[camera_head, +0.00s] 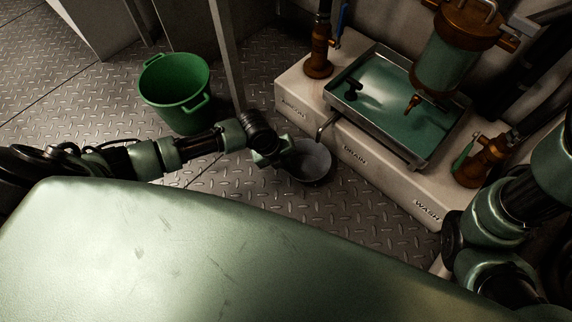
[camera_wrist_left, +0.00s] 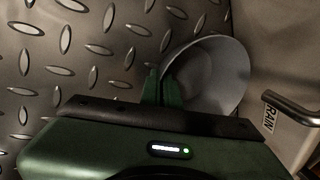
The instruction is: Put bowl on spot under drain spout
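A grey bowl (camera_head: 308,160) is at the foot of the white block's front, below and slightly left of the drain spout (camera_head: 327,124). My left gripper (camera_head: 282,153) is at the bowl's left side. In the left wrist view, the green fingers (camera_wrist_left: 162,88) are close together with the rim of the bowl (camera_wrist_left: 215,75) between them. The bent spout (camera_wrist_left: 292,108) is right of the bowl there. A dark edge shows beneath the bowl; I cannot tell whether the bowl touches the floor. No separate spot mark is clear. My right arm shows at right, its gripper out of sight.
A green bucket (camera_head: 176,92) stands on the diamond-plate floor behind my left arm, near an upright post (camera_head: 227,52). The white block (camera_head: 385,180) carries a metal tray (camera_head: 424,158) and brown valves (camera_head: 318,52). Floor left and in front of the bowl is clear.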

